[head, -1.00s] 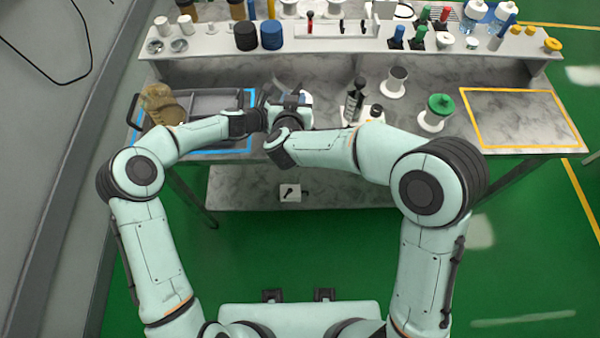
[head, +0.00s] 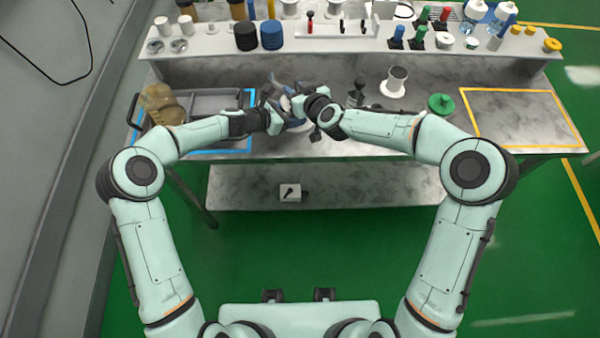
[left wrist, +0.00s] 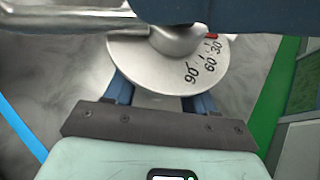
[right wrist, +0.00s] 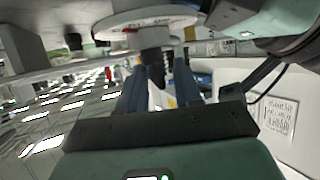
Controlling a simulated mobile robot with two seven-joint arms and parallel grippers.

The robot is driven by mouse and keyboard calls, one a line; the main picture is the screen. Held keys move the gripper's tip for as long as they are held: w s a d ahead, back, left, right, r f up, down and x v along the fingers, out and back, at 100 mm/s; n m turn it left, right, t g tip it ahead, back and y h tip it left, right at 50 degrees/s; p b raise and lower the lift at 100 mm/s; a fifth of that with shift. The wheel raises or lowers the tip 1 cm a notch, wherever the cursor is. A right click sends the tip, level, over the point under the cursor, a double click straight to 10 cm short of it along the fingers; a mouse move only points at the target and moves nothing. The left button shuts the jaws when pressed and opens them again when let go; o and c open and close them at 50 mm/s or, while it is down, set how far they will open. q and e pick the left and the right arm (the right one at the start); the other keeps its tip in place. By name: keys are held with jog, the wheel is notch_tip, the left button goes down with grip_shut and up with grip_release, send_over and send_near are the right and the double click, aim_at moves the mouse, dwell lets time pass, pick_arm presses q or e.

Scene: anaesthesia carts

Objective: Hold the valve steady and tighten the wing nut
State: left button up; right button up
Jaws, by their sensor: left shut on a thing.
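The valve carries a pale round dial (left wrist: 150,68) marked 30, 60 and 90 with a red mark, in the left wrist view. A rounded silver part (left wrist: 178,40) sits over the dial. My left gripper (head: 283,118) is shut on the valve below the dial. My right gripper (head: 297,106) is beside it, coming in from the right. In the right wrist view, its blue fingers (right wrist: 158,82) stand apart on both sides of a dark stub (right wrist: 154,62) under a white disc (right wrist: 148,22). I cannot make out the wing nut for certain.
A grey tray (head: 212,100) in a blue outline is to the left, with a brown item (head: 162,104). A white spool (head: 396,82) and a green-topped piece (head: 441,104) stand to the right. The yellow-outlined area (head: 522,118) is empty. A crowded shelf (head: 350,46) runs behind.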

jog(key=n+g+y, duration=0.1)
jog(key=n+y, duration=0.2)
jog(key=shift+w+d+g, duration=0.15)
jog(key=shift+d+g, duration=0.15)
jog(key=shift+g, duration=0.1)
jog(key=v, duration=1.2)
jog(key=s+a+f+m+g, duration=0.2)
jog(key=s+f, duration=0.3)
jog(key=f, duration=0.4)
jog(key=s+a+f+m+g, duration=0.3)
jog(key=s+a+f+g, duration=0.2)
jog(key=f, duration=0.4)
jog(key=shift+s+a+f+y, duration=0.15)
jog(key=shift+f+y, duration=0.1)
jog(key=shift+y, duration=0.05)
